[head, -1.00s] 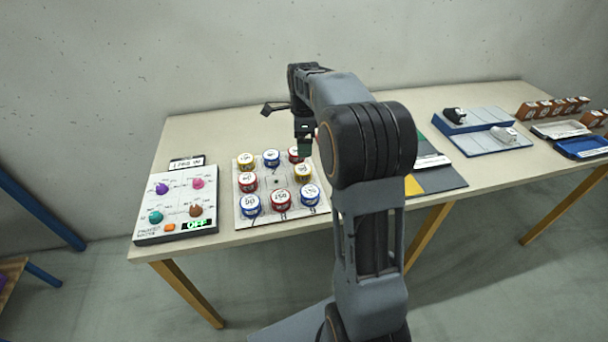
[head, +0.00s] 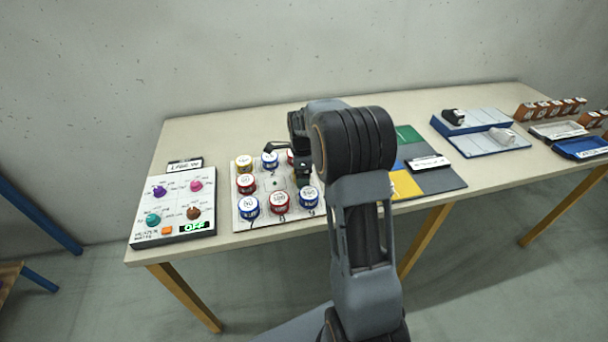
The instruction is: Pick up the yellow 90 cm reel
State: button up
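Several red, blue and yellow reels with white tops stand on a white board (head: 264,219) at the left of the table. One yellow reel (head: 244,163) is at the board's back left corner. Another yellow reel, in the right column, is now hidden behind my gripper (head: 303,181). My gripper points down over that spot, just behind the front right blue reel (head: 308,198). Its fingers are dark and small, so I cannot tell whether they are apart or shut on the reel. The length labels are too small to read surely.
Neighbouring reels stand close, including a blue reel (head: 270,161) and a red reel (head: 280,203). The board's middle spot is empty. A control panel (head: 172,236) with coloured knobs, showing OFF, is at the left. A coloured mat (head: 449,180) and trays lie right.

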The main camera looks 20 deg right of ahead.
jog(key=shift+f, duration=0.3)
jog(key=c, duration=1)
jog(key=shift+r, duration=0.15)
